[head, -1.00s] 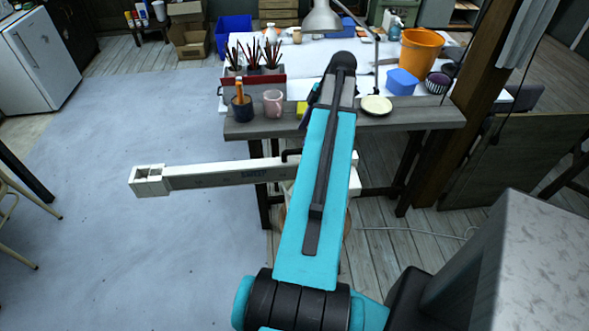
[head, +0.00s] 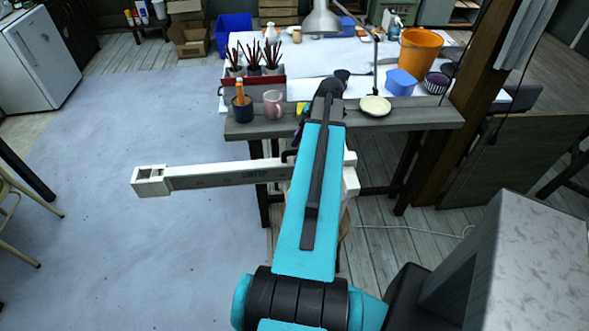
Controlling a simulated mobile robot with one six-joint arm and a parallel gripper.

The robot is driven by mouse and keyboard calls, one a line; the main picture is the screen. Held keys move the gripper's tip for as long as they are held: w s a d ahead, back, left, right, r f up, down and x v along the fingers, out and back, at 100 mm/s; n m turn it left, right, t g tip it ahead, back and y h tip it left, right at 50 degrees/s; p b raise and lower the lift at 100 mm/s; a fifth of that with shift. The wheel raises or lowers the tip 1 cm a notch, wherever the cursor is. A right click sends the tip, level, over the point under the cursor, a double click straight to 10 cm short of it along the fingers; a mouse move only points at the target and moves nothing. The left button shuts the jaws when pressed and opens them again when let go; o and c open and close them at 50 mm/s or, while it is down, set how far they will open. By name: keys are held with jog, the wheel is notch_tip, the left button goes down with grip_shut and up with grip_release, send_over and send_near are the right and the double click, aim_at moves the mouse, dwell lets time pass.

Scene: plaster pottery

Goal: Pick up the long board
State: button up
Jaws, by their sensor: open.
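My cyan arm reaches up the middle of the picture and covers part of the plank. My gripper is hidden behind the arm's far end, so its place relative to the plank does not show.
A wooden post (head: 450,130) stands at right.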

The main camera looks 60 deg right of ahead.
aim_at(290, 161)
jog(key=shift+w+a+f, duration=0.1)
jog(key=shift+w+f, duration=0.05)
jog(key=shift+f, duration=0.35)
jog(key=shift+a, duration=0.1)
jog(key=shift+w+p+x, duration=0.25)
jog(key=shift+p+x, duration=0.9)
jog(key=shift+x, duration=0.25)
jog(key=shift+p+x, duration=0.35)
jog(key=shift+x, duration=0.75)
grip_shut()
